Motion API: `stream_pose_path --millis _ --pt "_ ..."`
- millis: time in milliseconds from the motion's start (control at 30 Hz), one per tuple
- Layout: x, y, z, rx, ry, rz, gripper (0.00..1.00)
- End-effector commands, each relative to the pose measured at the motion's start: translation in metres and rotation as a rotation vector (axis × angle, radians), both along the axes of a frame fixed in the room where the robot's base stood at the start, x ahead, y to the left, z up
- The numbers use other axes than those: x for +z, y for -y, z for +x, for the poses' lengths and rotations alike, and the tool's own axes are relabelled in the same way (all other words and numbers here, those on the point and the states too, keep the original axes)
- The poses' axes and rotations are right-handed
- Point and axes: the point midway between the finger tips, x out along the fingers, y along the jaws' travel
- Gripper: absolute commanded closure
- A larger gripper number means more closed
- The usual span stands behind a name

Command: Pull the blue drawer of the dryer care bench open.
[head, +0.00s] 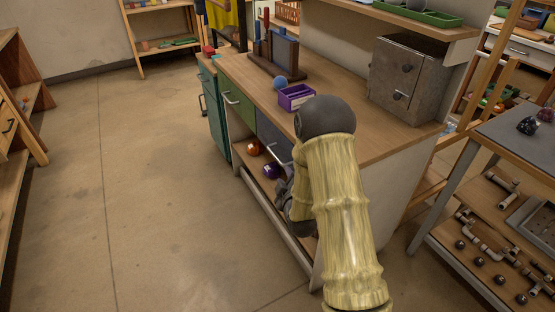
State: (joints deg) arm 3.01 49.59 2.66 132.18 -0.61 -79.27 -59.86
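The bench (375,137) has a wooden top and pale sides. Its blue drawer (270,133) is on the front, right of a green drawer (238,101). The blue front looks flush with the bench, and my arm covers its right part. A pale bar handle (279,154) shows on it. My gripper (284,188) is low in front of the bench, just below and close to this handle. My arm hides most of it. I cannot tell whether it touches the handle or whether its fingers are open.
An orange ball (254,147) and a purple ball (271,170) lie on the shelf under the drawers. A purple box (296,96), blue ball (280,84) and grey cabinet (405,78) stand on top. Open floor (150,180) lies left; a rack (490,215) stands right.

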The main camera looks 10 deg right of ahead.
Motion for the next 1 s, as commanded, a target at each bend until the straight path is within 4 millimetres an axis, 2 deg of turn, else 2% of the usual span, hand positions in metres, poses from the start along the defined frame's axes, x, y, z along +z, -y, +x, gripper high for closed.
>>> stream_pose_path --millis 200,700,867,1000 --pt "-0.008 0.001 0.034 -0.001 0.001 0.002 0.66" --pt "-0.024 0.001 0.105 -0.002 0.0 0.002 0.66" --pt "-0.027 0.001 0.122 -0.001 0.001 0.001 0.66" --pt "-0.028 0.001 0.128 -0.001 -0.001 0.001 0.66"
